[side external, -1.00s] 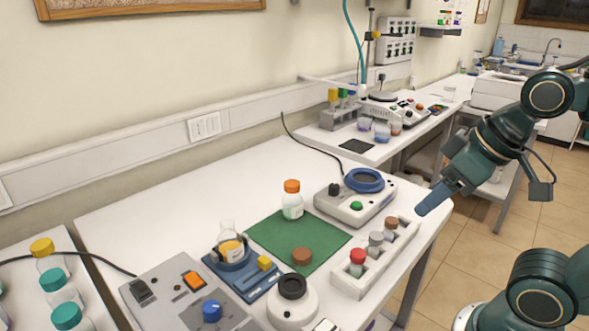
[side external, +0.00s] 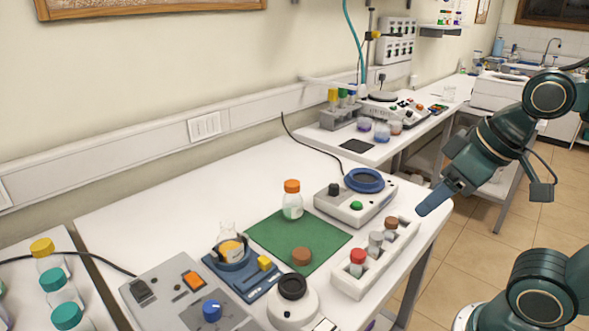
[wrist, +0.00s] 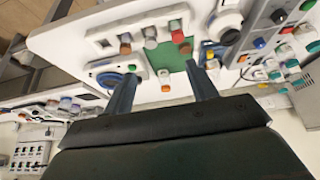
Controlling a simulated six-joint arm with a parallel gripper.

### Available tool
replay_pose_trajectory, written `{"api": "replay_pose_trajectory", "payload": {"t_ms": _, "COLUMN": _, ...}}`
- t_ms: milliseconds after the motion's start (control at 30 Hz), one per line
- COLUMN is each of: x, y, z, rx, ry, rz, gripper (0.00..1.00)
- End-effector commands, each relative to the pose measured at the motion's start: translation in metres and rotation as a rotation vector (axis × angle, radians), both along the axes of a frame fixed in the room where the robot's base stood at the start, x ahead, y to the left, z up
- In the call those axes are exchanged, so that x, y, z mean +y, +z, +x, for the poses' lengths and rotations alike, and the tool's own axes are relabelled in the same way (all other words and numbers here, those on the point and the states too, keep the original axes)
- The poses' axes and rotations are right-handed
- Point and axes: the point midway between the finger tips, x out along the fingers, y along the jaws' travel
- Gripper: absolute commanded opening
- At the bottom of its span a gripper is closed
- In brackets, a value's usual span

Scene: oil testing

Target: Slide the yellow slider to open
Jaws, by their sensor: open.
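The yellow slider (side external: 264,262) is a small block on a blue device (side external: 245,285) near the front of the white table. A glass flask with amber liquid (side external: 231,247) stands on the same device, to the left of the slider. In the wrist view the slider is a small yellow spot (wrist: 243,58) at the upper right. My gripper (side external: 430,203) is high at the table's right side, well apart from the slider. In the wrist view its two fingers are spread with nothing between them, so my gripper (wrist: 163,83) is open and empty.
A green mat (side external: 310,235) carries a brown cap (side external: 302,257). A white rack (side external: 350,285) with several capped vials stands to its right. A round white device (side external: 292,305) and a grey control box (side external: 165,300) flank the blue device. The table's back left is clear.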

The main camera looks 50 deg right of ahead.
Motion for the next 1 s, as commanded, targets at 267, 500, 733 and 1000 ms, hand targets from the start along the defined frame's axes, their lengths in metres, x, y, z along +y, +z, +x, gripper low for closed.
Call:
{"api": "replay_pose_trajectory", "payload": {"t_ms": 267, "x": 0.000, "y": 0.000, "z": 0.000, "rx": 0.000, "ry": 0.000, "rz": 0.000, "gripper": 0.57}}
{"api": "replay_pose_trajectory", "payload": {"t_ms": 500, "x": 0.000, "y": 0.000, "z": 0.000, "rx": 0.000, "ry": 0.000, "rz": 0.000, "gripper": 0.42}}
{"api": "replay_pose_trajectory", "payload": {"t_ms": 733, "x": 0.003, "y": 0.005, "z": 0.009, "rx": 0.020, "ry": 0.003, "rz": 0.005, "gripper": 0.40}}
{"api": "replay_pose_trajectory", "payload": {"t_ms": 1000, "x": 0.014, "y": 0.019, "z": 0.045, "rx": 0.092, "ry": 0.009, "rz": 0.023, "gripper": 0.40}}
